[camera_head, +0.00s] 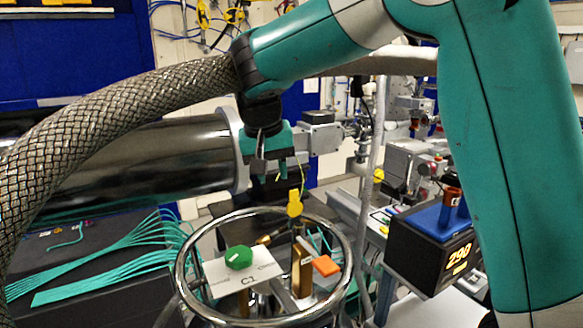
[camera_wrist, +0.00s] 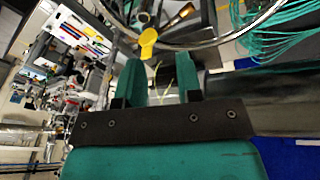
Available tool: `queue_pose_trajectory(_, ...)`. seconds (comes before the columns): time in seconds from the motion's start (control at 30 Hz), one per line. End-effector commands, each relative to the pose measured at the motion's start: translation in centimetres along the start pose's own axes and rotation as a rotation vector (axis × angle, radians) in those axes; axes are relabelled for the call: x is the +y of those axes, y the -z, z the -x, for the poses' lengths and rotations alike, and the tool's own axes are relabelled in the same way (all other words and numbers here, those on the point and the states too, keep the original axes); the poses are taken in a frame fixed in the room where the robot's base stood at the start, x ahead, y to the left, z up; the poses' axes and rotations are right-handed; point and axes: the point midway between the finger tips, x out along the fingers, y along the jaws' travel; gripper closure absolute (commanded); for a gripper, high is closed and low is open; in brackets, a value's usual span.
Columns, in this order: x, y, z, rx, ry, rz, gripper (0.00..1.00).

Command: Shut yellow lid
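The yellow lid (camera_head: 294,203) is a small rounded flap, seen near the far side of a round chrome rim (camera_head: 184,262). It stands up from the fittings inside the rim. In the wrist view the yellow lid (camera_wrist: 148,40) shows as a paddle shape just beyond the fingertips. My gripper (camera_head: 273,178) hangs above and slightly left of it, pointing down. In the wrist view my gripper (camera_wrist: 158,68) has its two teal fingers apart with nothing between them. I see no contact with the lid.
Inside the rim are a green knob (camera_head: 238,257) on a white plate marked C1, an orange tab (camera_head: 326,265) and a brass block (camera_head: 301,272). A display box (camera_head: 430,248) stands right. Teal cables (camera_head: 110,262) lie left. A metal cylinder (camera_head: 150,160) is behind.

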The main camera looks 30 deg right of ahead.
Motion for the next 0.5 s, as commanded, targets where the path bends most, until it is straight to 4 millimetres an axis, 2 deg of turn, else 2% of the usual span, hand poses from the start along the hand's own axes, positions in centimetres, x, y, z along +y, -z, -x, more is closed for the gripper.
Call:
queue_pose_trajectory(0.03, 0.3, 3.5, 1.9, 0.007, -0.061, -0.147, 0.67)
queue_pose_trajectory(0.1, 0.8, 6.7, 2.8, 0.02, -0.132, -0.363, 0.67)
queue_pose_trajectory(0.2, 1.0, 9.3, 3.4, 0.028, -0.204, -0.649, 0.67)
queue_pose_trajectory(0.33, 0.8, 10.4, 3.4, 0.028, -0.254, -0.938, 0.67)
queue_pose_trajectory(0.5, 0.3, 10.4, 2.9, 0.023, -0.276, -1.136, 0.67)
